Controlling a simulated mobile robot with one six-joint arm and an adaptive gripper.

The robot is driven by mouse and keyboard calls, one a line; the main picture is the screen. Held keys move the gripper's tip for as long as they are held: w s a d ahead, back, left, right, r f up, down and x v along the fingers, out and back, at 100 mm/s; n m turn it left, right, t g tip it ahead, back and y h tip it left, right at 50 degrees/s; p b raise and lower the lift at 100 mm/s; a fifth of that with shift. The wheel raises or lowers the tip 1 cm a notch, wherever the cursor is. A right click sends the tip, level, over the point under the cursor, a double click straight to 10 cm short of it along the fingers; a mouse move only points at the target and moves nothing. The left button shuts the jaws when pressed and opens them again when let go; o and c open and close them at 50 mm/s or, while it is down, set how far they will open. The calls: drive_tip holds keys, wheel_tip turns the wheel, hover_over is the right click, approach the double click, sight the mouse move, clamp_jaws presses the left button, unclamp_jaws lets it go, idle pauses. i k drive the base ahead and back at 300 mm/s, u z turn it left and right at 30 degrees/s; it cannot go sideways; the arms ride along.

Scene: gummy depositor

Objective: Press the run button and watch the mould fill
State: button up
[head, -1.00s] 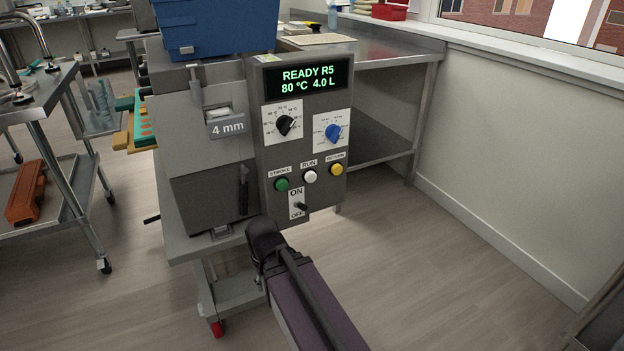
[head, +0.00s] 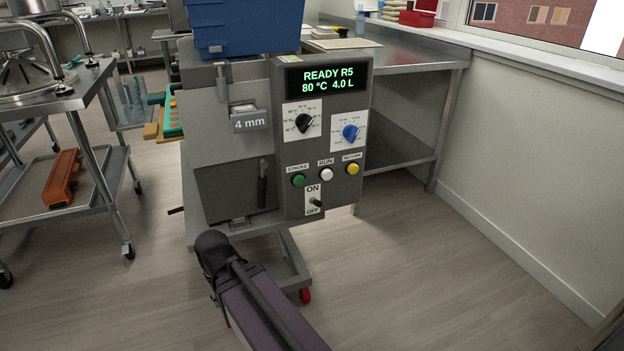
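The gummy depositor (head: 225,140) stands in the middle of the head view, with a grey control panel (head: 284,160) on its right. The white run button (head: 327,174) sits under the RUN label, between the green stroke button (head: 298,180) and the yellow return button (head: 352,169). The display (head: 327,79) reads READY R5, 80 °C, 4.0 L. A teal tray with orange marks, perhaps the mould (head: 173,118), shows at the left side, mostly hidden by the machine. My arm reaches up from the bottom, below the panel and apart from the buttons. No gripper fingers show.
An on/off switch (head: 317,203) is below the buttons. A blue hopper (head: 248,25) is on top. A steel cart (head: 95,190) with an orange case (head: 62,178) stands left; a steel table (head: 420,60) is behind right. The floor right of the machine is clear.

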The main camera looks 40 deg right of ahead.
sight(326, 174)
drive_tip(key=u, duration=0.5)
drive_tip(key=k, duration=1.35)
drive_tip(key=z, duration=0.95)
drive_tip(key=i, duration=0.9)
drive_tip(key=z, duration=0.05)
